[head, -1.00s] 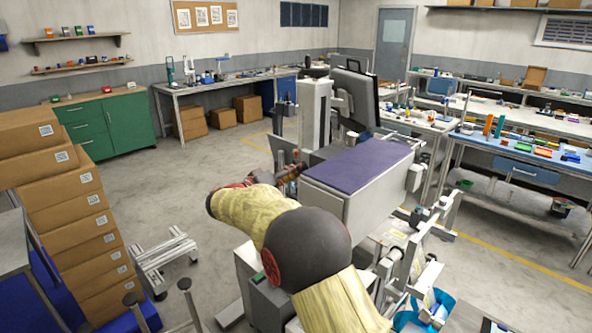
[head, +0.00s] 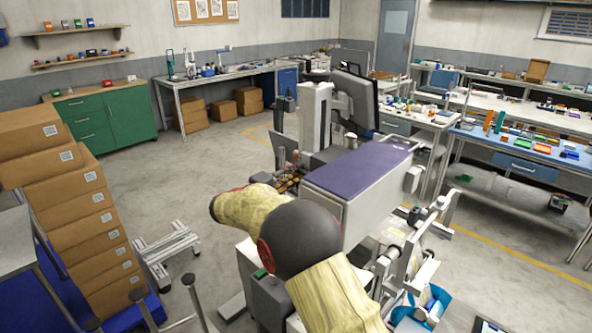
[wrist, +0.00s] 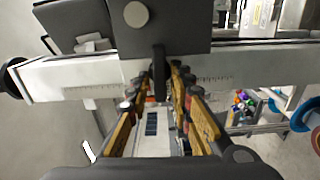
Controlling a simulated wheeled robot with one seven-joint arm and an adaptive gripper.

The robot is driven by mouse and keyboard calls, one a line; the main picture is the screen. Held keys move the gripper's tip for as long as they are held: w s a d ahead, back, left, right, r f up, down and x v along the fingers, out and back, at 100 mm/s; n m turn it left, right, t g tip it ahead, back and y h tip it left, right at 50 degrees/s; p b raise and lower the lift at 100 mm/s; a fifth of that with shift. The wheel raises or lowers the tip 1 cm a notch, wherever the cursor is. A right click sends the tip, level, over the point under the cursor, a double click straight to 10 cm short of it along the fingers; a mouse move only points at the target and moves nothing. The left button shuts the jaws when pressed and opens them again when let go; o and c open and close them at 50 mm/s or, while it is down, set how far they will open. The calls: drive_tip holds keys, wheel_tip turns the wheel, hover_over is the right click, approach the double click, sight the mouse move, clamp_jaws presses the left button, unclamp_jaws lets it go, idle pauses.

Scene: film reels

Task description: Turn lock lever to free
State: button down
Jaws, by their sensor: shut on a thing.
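In the wrist view, my gripper (wrist: 162,92) has its two yellow-sided fingers close on either side of a dark upright lever (wrist: 159,72). The lever hangs below a dark block with a round grey knob (wrist: 136,14). The block sits on a pale horizontal rail (wrist: 75,78) with scale marks. The fingertips are shut on the lever; their exact contact is partly hidden by the fingers. In the head view, my gripper (head: 288,183) is small and partly hidden beside the purple-topped machine (head: 358,168).
A stack of cardboard boxes (head: 85,205) stands at the left, with a low metal frame (head: 165,252) on the floor beside it. Benches with small parts line the right side (head: 520,150). Open floor lies between the boxes and the machine.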

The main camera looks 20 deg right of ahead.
idle(0.6)
drive_tip(key=c, duration=1.8)
unclamp_jaws()
drive_tip(key=shift+w, duration=0.1)
drive_tip(key=shift+c, duration=0.2)
drive_tip(key=v, duration=1.2)
drive_tip(key=shift+f+n, duration=0.1)
drive_tip(key=shift+n, duration=0.2)
